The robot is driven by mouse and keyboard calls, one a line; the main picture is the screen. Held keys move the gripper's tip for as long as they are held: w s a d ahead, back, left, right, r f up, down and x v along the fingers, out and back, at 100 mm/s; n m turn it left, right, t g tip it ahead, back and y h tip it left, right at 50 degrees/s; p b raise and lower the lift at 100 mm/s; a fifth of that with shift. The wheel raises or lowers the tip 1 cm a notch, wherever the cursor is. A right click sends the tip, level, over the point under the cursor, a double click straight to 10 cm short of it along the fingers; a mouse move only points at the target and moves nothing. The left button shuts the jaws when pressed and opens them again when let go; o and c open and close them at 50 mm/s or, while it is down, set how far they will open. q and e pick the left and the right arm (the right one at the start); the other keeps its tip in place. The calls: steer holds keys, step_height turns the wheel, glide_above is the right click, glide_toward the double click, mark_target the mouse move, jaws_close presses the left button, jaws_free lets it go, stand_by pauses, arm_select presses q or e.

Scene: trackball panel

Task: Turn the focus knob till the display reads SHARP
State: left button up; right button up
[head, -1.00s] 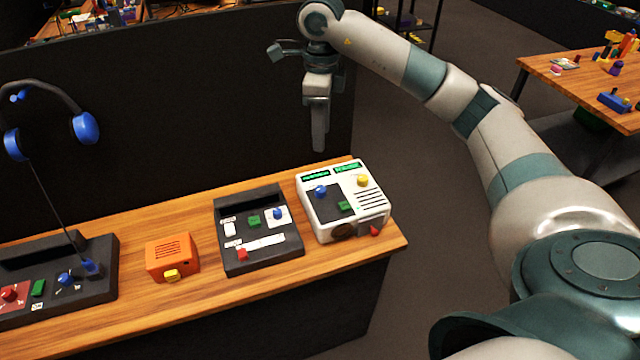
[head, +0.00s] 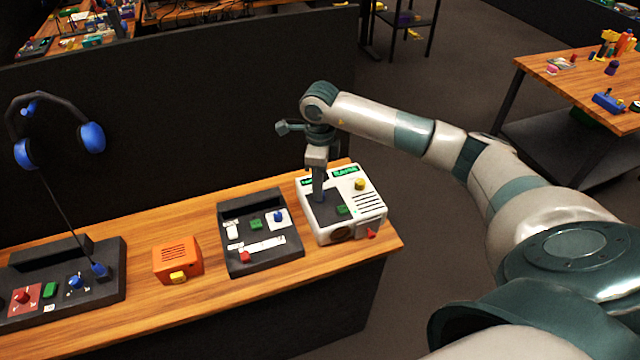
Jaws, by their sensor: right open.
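A white panel box (head: 378,212) stands at the right end of the wooden bench. Its top carries a lit green display (head: 345,171), too small to read surely; a second display beside it is partly covered by my gripper. A yellow knob (head: 360,184), a green button (head: 342,210) and a red part (head: 371,233) show on the box. Its blue knob is hidden behind my right gripper (head: 318,196). That gripper points straight down, open, its fingers at the blue knob's place; contact cannot be told. I cannot read which knob is the focus one. My left gripper is not in view.
A black control panel (head: 265,265) stands just left of the white box, then an orange box (head: 178,255) and another black panel (head: 105,285). A blue headset (head: 92,137) hangs at the left. A dark partition (head: 190,120) rises behind the bench.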

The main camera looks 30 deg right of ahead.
steer(key=shift+f+p, duration=0.3)
steer(key=shift+f, duration=1.15)
jaws_close()
steer(key=shift+m+b, duration=0.9)
steer(key=shift+m, duration=0.2)
steer(key=shift+m+b, duration=0.7)
steer(key=shift+m, duration=0.5)
steer(key=m+b, duration=0.2)
steer(key=m, duration=0.2)
steer(key=shift+r+m, duration=0.1)
steer(key=shift+m, duration=0.3)
